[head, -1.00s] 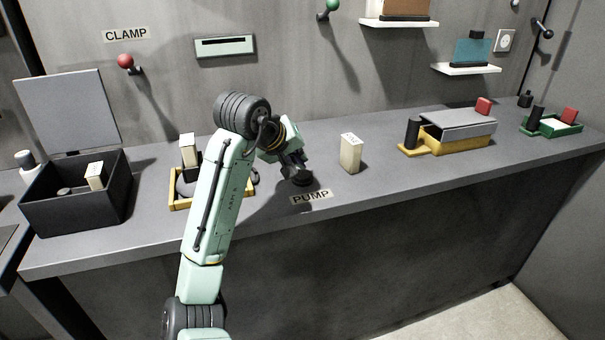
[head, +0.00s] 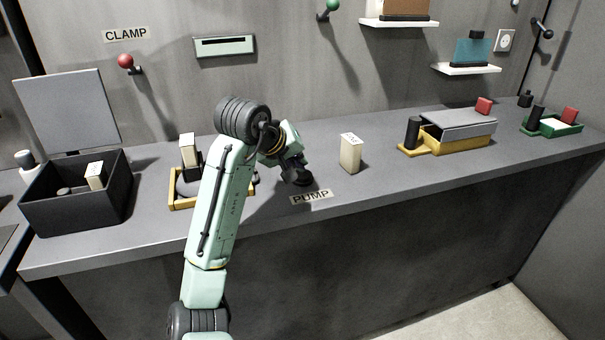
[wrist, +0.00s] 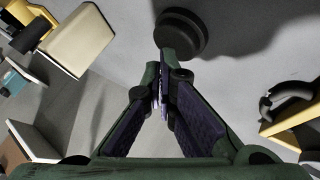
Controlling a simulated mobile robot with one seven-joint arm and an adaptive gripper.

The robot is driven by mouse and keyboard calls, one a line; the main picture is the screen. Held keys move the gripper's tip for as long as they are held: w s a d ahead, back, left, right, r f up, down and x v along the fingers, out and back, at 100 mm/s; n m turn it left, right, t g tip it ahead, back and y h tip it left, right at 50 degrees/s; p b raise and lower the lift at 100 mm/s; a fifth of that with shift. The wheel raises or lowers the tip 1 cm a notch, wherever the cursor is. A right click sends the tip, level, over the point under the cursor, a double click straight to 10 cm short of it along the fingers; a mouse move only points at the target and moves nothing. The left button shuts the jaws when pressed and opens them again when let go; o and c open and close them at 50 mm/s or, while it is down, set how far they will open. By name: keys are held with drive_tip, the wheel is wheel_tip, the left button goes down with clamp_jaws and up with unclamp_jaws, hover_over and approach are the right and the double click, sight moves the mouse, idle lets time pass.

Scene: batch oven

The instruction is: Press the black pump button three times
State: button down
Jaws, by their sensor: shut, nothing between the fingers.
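The black pump button (wrist: 182,35) is a round dark knob on the grey counter, just beyond my fingertips in the wrist view. In the head view it (head: 303,183) is a dark shape behind the PUMP label (head: 310,197), partly hidden by my gripper. My gripper (head: 297,172) points down close over the button. In the wrist view my gripper (wrist: 160,78) is shut, its fingertips together with nothing between them. I cannot tell whether the fingertips touch the button or whether it is pressed down.
A cream carton (head: 350,155) stands on the counter right of my gripper. A yellow tray (head: 181,202) is to the left, partly behind my arm, with an open black box (head: 75,212) farther left. A yellow container (head: 460,143) stands farther right. The counter's front edge is close.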

sight(299, 173)
drive_tip(key=shift+f, duration=0.4)
idle(0.4)
drive_tip(key=shift+r, duration=0.1)
drive_tip(key=shift+r+p, duration=0.8)
drive_tip(key=shift+p, duration=0.05)
wheel_tip(299, 173, up, 3)
drive_tip(key=p, duration=0.2)
drive_tip(key=shift+p, duration=0.4)
drive_tip(key=shift+r+p, duration=0.45)
drive_tip(key=shift+r, duration=0.55)
idle(0.6)
